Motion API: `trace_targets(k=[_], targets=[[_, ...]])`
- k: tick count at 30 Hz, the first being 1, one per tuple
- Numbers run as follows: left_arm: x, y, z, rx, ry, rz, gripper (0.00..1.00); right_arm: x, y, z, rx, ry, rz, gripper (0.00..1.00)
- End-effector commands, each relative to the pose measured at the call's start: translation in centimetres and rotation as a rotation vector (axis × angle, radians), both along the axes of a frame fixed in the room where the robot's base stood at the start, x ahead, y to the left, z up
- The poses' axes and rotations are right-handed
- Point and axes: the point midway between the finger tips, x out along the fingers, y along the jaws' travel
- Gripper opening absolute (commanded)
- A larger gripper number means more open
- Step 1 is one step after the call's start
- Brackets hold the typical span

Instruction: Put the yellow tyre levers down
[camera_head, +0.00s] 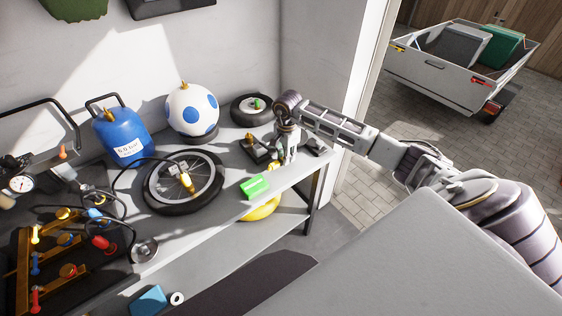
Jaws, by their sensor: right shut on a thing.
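My right gripper (286,158) reaches in from the right over the right end of the bench, pointing down. It is shut on the yellow tyre levers (274,166), which show only as a small yellow patch at its fingertips. Whether they touch the bench top is too small to tell. My left gripper is not in view.
A green block (255,187) lies at the bench's front edge, close to the gripper. Dark items (259,148) lie beside it.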

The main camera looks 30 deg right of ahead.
Motion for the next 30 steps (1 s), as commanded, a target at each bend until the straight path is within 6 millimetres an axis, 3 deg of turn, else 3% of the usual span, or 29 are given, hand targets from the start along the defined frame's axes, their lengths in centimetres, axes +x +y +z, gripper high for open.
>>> trace_targets(k=[3, 9, 25, 26, 30], targets=[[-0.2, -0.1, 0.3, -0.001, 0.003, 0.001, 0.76, -0.1, 1.4, -0.6, 0.003, 0.000, 0.002, 0.00], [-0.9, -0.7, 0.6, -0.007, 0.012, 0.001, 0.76, -0.2, 2.4, -1.8, 0.001, 0.000, 0.000, 0.00], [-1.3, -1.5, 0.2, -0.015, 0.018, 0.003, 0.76, -0.2, 2.4, -2.2, 0.000, -0.001, 0.000, 0.00], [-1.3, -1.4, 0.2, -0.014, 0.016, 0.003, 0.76, -0.2, 2.4, -2.2, 0.000, -0.001, 0.000, 0.22], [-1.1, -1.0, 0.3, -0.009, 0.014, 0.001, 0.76, -0.2, 2.4, -2.2, 0.000, 0.000, 0.000, 0.40]])
